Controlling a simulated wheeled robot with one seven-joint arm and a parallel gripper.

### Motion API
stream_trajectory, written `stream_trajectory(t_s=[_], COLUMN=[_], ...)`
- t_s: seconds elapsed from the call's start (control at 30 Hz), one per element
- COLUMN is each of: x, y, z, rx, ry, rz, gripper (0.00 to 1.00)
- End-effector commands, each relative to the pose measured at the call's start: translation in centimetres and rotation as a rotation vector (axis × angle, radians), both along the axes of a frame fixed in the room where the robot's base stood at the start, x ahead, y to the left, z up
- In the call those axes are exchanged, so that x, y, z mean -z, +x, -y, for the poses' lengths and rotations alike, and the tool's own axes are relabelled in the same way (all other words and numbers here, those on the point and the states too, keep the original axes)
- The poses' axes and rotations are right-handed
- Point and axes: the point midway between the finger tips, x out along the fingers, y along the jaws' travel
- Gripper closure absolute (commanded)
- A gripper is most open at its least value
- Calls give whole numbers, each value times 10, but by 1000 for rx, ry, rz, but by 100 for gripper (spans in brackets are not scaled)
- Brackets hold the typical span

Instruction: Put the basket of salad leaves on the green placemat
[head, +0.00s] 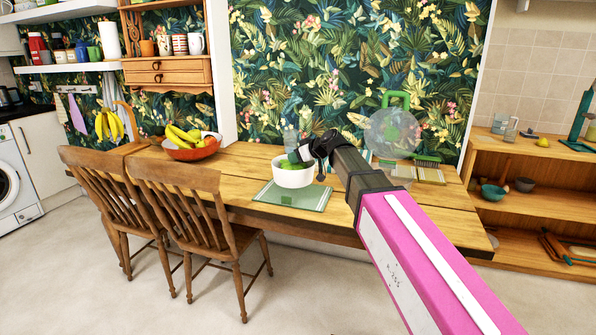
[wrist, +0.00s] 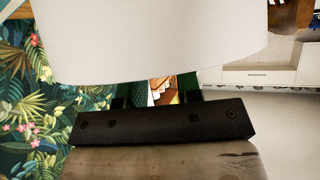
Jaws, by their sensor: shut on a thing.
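The basket of salad leaves is a round white bowl (head: 294,179) with green contents, in the middle of the head view. My gripper (head: 312,158) is at its right rim and shut on it. In the wrist view the basket's smooth white wall (wrist: 150,40) fills the top, above the dark gripper (wrist: 155,97), with some green between the fingers. The green placemat (head: 293,199) lies flat near the table's front edge. The basket overlaps the mat's far part in the picture; I cannot tell whether its bottom touches. The fingertips are partly hidden.
The wooden table (head: 240,170) holds a red fruit bowl (head: 193,153) at left and a clear round container with a green handle (head: 391,134) at right. Two wooden chairs (head: 185,203) stand in front at left. A wooden shelf unit (head: 535,177) stands at right.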

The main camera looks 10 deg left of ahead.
Motion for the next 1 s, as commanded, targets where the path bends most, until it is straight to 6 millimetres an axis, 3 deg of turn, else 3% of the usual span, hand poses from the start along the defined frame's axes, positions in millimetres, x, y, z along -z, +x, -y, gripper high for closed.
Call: stream_trajectory(t_s=[0.1,0.27,0.47,0.7,1.0], x=[13,22,32,61,64], y=[24,38,39,39,39], z=[-2,-2,-1,-1,-2], rx=[0,0,0,0,0], ry=[0,0,0,1,1], rz=[-1,-1,-2,-2,0], gripper=[100,100,100,100,100])
